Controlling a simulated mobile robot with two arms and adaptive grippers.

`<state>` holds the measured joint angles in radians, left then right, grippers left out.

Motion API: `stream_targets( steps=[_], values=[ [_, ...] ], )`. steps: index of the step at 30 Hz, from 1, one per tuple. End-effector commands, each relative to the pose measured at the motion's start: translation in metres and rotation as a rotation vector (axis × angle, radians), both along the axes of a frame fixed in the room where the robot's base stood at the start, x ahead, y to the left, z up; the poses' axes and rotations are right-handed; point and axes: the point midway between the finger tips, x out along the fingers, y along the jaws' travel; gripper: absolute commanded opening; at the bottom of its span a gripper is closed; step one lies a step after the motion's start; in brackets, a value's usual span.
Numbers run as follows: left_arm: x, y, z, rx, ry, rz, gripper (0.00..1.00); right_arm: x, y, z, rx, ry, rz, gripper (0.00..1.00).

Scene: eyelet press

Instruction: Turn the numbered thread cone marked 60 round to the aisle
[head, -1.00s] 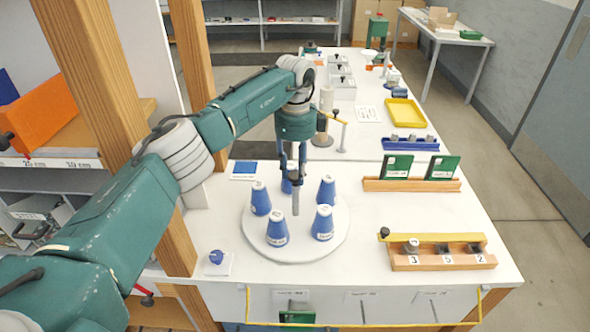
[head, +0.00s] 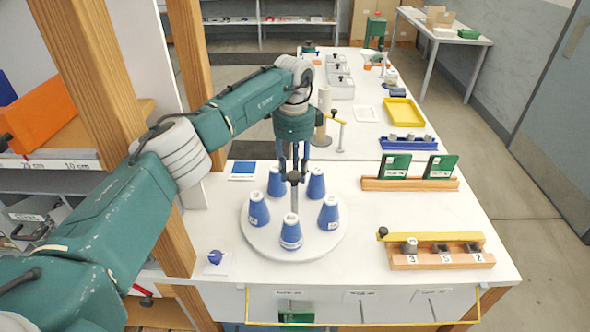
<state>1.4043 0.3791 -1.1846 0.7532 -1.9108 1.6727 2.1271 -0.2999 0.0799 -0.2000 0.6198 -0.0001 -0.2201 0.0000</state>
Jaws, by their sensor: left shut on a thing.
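A round white turntable (head: 262,237) carries several blue thread cones, with a grey post (head: 294,199) at its centre. One cone (head: 291,232) stands at the front. Others stand at left (head: 259,209), right (head: 328,213), back right (head: 316,183) and back left (head: 276,182). My left gripper (head: 294,173) points down, shut on the dark knob (head: 294,178) atop the post. My right gripper is out of view.
A wooden block with numbered weights (head: 440,261) and a rack of green cards (head: 410,184) stand at the right. A small blue knob (head: 215,257) is at the front left. A blue tray (head: 409,144) and yellow tray (head: 404,112) lie further back. The aisle floor is clear at right.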

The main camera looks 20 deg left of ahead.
Motion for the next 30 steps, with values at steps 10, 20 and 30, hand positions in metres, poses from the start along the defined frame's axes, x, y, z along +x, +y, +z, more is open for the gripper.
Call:
stream_targets(
  steps=[10, 20, 30],
  values=[
    [0.0022, 0.0068, 0.0037, 0.010, -0.008, 0.033, 0.00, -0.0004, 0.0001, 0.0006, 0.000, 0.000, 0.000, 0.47],
    [0.0019, 0.0070, 0.0034, 0.010, -0.007, 0.032, 0.40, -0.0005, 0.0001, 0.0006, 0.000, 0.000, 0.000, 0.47],
    [0.0006, 0.0030, 0.0017, 0.006, -0.002, 0.026, 0.52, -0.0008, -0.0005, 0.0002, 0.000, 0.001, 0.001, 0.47]
  ],
)
